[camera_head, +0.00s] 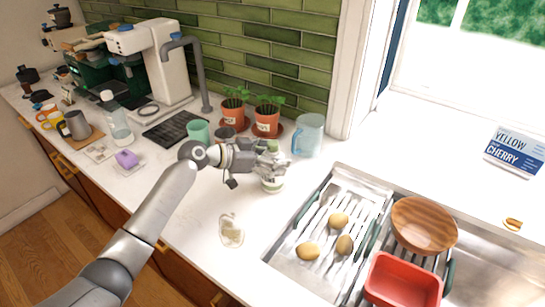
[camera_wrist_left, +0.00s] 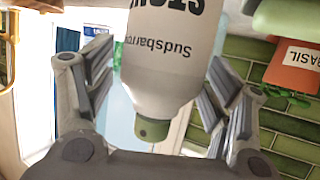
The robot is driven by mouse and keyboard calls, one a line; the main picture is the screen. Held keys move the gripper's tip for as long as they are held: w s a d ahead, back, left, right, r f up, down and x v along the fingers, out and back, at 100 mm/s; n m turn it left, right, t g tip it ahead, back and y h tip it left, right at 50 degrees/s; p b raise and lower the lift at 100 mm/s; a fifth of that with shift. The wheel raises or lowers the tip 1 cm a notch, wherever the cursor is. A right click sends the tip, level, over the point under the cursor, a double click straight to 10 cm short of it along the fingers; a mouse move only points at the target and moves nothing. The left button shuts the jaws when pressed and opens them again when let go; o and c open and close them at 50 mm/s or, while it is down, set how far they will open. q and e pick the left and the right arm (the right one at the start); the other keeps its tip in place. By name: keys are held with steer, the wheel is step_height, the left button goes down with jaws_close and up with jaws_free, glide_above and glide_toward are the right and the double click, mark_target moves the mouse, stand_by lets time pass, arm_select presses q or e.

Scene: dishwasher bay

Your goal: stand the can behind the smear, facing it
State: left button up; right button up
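The can (camera_head: 272,184), white with a green top, stands upright on the counter beside the sink. In the left wrist view the can (camera_wrist_left: 165,60) appears upside down, with the word "Sudsbarrow" and a green cap. My left gripper (camera_head: 268,162) is at the can's upper part, one finger on each side. The fingers are close to its sides; whether they press on it is unclear. The smear (camera_head: 231,231) is a pale glossy patch on the counter, nearer the front edge than the can. Which way the can's label faces is not clear in the head view. My right gripper is not in view.
Potted plants (camera_head: 266,118), a green cup (camera_head: 198,132) and a clear blue pitcher (camera_head: 308,136) stand behind the can. The drainer (camera_head: 290,268) with potatoes, a wooden bowl (camera_head: 424,225) and a red tub (camera_head: 402,282) are to the right. Counter around the smear is clear.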

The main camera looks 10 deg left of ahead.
arm_select(q)
steer(key=shift+r, duration=0.1)
steer(key=shift+a, duration=0.15)
steer(key=b+v, duration=0.2)
steer(key=v, duration=1)
steer(key=shift+b, duration=0.35)
steer(key=shift+c, duration=0.3)
stand_by(1.2)
